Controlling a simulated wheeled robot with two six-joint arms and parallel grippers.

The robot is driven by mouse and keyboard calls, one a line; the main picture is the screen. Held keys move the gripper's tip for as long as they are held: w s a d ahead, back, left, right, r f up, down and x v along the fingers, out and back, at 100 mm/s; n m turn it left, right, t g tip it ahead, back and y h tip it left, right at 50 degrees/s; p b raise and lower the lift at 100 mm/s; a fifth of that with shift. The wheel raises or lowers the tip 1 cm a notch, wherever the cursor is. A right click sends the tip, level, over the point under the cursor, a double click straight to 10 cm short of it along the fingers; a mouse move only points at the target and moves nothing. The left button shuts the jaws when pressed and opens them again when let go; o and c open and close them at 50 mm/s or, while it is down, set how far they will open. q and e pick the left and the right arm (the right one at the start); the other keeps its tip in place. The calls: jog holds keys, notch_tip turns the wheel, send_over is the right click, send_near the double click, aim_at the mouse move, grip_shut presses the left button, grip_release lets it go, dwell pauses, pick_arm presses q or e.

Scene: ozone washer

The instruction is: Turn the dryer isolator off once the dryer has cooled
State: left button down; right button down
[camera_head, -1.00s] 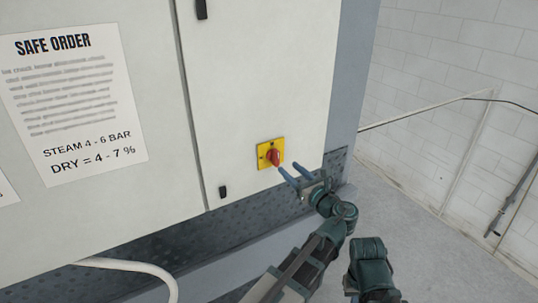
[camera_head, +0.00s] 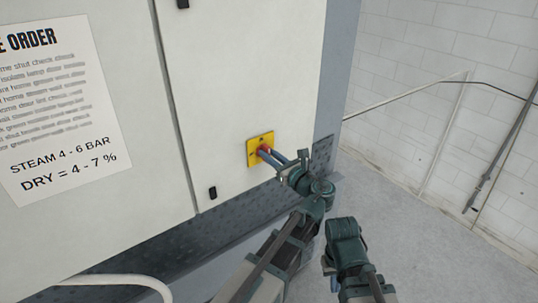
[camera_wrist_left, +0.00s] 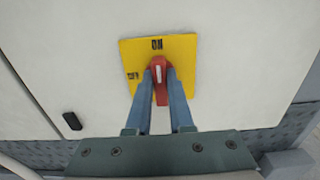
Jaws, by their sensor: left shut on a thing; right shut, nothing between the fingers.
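The dryer isolator is a red rotary knob (camera_wrist_left: 160,72) on a square yellow plate (camera_head: 253,152) on the pale cabinet door. In the left wrist view the knob's white line points up toward the upper dark label on the plate (camera_wrist_left: 186,55); a second small label is at the left.
A printed sign (camera_head: 62,110) is on the cabinet's left panel. Small black latches (camera_head: 212,193) sit along the door edge. A white pipe (camera_head: 125,280) curves at lower left. Open grey floor (camera_head: 420,250) lies at the right, before a white block wall (camera_head: 435,60).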

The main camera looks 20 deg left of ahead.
dwell(0.4)
pick_arm(q)
jog(key=shift+s+a+f+n+b, duration=0.1)
jog(key=shift+f+n, duration=0.05)
jog(key=shift+n, duration=2.8)
jog(key=shift+s+f+n+b, duration=0.1)
jog(key=shift+n, duration=2.9)
jog(key=shift+s+a+f+n+b, duration=0.1)
jog(key=shift+f+n, duration=0.05)
jog(key=shift+n, duration=2.8)
jog(key=c, duration=0.8)
grip_release()
jog(key=shift+d, duration=0.1)
